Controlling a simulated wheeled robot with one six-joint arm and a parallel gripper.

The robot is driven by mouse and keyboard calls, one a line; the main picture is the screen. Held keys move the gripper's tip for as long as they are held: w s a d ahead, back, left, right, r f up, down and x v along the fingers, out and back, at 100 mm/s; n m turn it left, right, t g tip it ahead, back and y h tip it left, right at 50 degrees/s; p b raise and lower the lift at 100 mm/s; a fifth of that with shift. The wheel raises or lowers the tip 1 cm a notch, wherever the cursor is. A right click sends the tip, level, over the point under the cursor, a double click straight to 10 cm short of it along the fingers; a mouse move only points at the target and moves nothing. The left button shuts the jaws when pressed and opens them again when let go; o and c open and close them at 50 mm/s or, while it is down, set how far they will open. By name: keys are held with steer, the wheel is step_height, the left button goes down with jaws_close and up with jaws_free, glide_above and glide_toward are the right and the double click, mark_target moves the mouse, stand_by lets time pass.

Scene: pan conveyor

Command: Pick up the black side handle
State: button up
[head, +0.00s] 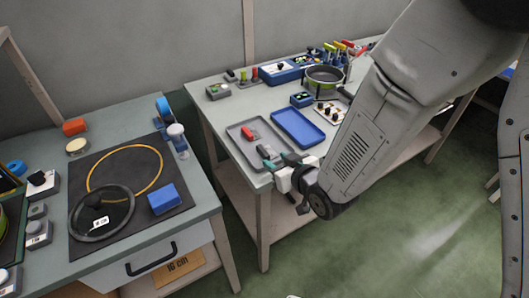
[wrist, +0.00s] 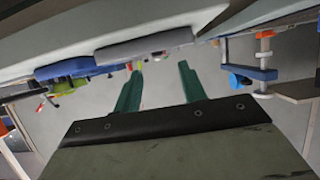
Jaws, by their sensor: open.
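My gripper (head: 269,157) is at the near edge of the middle table, by the grey tray (head: 234,133). In the wrist view its two green fingers (wrist: 160,68) are spread apart with nothing between them. A red piece (head: 249,133) lies in the grey tray. I cannot make out a loose black side handle in either view; small dark parts near the gripper are hard to separate from it.
A blue tray (head: 298,128) lies right of the grey one. The left table holds a glass lid (head: 101,223), a yellow ring (head: 125,148) and a blue block (head: 163,199) on a black mat. A drawer with a black pull (head: 151,260) is below. A floor gap separates the tables.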

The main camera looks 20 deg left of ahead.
mark_target(265, 153)
steer(key=x, duration=0.7)
steer(key=shift+w, duration=0.25)
jaws_close()
